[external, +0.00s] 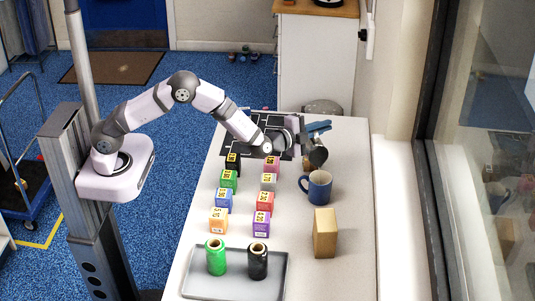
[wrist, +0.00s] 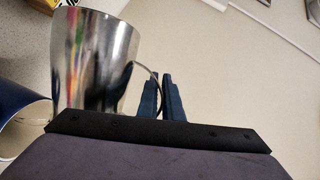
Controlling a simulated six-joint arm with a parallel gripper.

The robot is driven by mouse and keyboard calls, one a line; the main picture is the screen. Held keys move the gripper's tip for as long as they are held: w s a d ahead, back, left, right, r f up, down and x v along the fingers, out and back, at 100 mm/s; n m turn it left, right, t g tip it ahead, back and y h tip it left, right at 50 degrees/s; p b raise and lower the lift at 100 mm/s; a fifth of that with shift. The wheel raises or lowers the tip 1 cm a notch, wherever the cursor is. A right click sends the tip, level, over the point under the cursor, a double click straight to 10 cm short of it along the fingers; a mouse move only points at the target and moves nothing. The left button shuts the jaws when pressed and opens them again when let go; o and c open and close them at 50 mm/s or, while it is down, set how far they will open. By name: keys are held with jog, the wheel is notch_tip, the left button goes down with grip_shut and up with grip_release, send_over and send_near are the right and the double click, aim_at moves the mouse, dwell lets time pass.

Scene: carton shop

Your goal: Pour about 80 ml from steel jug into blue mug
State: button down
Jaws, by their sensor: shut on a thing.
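The steel jug (external: 317,156) hangs from my gripper (external: 319,129) above and just behind the blue mug in the external view. In the wrist view the shiny jug (wrist: 93,62) fills the upper left, and the blue fingers (wrist: 160,95) are shut on its thin handle. The jug looks tilted in the external view; its exact angle is unclear. The blue mug (external: 319,187) stands upright on the table with its handle to the left. Part of the mug (wrist: 22,112) shows at the left edge of the wrist view. No liquid or stream is visible.
Several small coloured cartons (external: 264,202) stand in two columns left of the mug. A brown box (external: 325,234) stands in front of it. A grey tray (external: 231,286) holds a green and a black spool. A black marked mat (external: 240,135) lies behind. The table's right side is clear.

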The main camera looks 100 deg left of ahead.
jog(key=shift+w+d+r, duration=0.15)
jog(key=shift+d+r, duration=0.05)
jog(key=shift+d, duration=0.1)
jog(key=s+a+f+n+h+b, duration=0.2)
jog(key=a+f+n+b, duration=0.3)
jog(key=shift+h+b, duration=0.35)
jog(key=shift+h, duration=0.05)
dwell(0.5)
jog(key=shift+a+f, duration=0.15)
jog(key=shift+f, duration=0.05)
dwell(1.8)
jog(key=a+n+b, duration=0.1)
jog(key=b, duration=0.2)
jog(key=a+f+h+b, duration=0.1)
jog(key=b, duration=0.3)
jog(key=shift+s+a+f+n, duration=0.1)
jog(key=shift+s+f+n, duration=0.15)
jog(key=shift+s+n, duration=0.15)
jog(key=b, duration=0.3)
jog(key=shift+s+a+h+b, duration=0.1)
jog(key=shift+a+h+b, duration=0.2)
jog(key=shift+h, duration=0.1)
jog(key=shift+a+n+b, duration=0.2)
jog(key=shift+n+b, duration=0.1)
jog(key=shift+b, duration=0.7)
